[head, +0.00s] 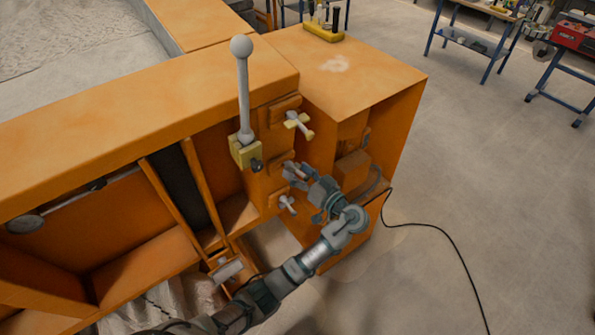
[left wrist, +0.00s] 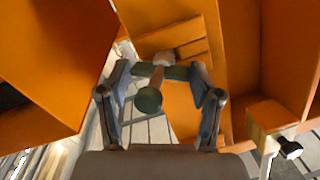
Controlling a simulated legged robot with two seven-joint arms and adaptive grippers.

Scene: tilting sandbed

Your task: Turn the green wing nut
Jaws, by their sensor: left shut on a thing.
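The green wing nut (left wrist: 149,100) shows in the left wrist view, with a round green end toward me and a green cross-wing behind it, in front of an orange panel. My left gripper (left wrist: 160,71) has one finger on each side of the wing and is shut on it. In the head view my left gripper (head: 293,170) reaches the orange panel between a pale yellow wing nut (head: 297,121) above and a whitish wing nut (head: 288,204) below. The green nut is mostly hidden there behind the fingers. My right gripper is in neither view.
A white lever with a ball knob (head: 242,85) rises from a yellow block (head: 246,152) left of my gripper. An orange box (head: 365,75) stands to the right, its open side near my wrist. A black cable (head: 440,228) lies on the floor.

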